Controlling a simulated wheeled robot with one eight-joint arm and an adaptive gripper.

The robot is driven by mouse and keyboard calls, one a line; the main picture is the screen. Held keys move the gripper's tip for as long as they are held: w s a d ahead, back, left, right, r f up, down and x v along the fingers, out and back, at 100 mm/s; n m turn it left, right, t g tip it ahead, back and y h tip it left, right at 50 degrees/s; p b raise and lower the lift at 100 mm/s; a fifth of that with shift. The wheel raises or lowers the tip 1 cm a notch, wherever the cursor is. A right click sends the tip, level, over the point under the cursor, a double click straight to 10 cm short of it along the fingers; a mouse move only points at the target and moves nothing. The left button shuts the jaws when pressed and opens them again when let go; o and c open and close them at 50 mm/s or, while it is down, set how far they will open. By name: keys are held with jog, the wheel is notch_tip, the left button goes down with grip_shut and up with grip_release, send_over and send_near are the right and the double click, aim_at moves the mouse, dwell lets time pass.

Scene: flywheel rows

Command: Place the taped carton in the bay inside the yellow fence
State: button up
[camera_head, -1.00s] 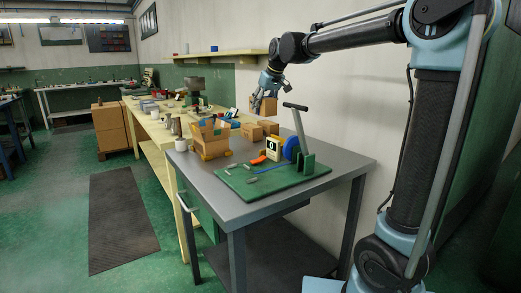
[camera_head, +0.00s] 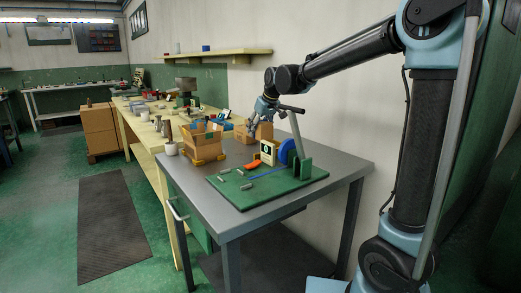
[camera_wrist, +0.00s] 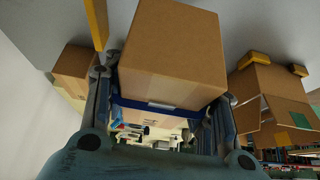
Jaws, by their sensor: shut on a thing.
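A plain brown carton (camera_wrist: 175,45) fills the middle of the wrist view, between the fingers of my gripper (camera_wrist: 167,88), which is shut on it. A dark blue band crosses its near side; I cannot tell if this is tape. In the head view my gripper (camera_head: 256,118) is low over the far part of the grey table, with the carton (camera_head: 264,131) at its fingers, partly hidden. I cannot tell if the carton touches the table. A yellow bar (camera_wrist: 96,22), perhaps part of the fence, shows left of the carton in the wrist view. The bay's full outline is hidden.
An open carton (camera_head: 203,143) with yellow pieces at its base stands left of my gripper. Another carton (camera_wrist: 72,64) shows at left in the wrist view. A green board (camera_head: 268,187) with a lever, blue wheel and small parts fills the table's near right.

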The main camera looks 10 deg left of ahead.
aim_at(267, 124)
jog(key=shift+f, duration=3.6)
jog(key=o, duration=1.6)
jog(key=shift+c, duration=0.2)
jog(key=shift+d, duration=0.1)
jog(key=v, duration=1.2)
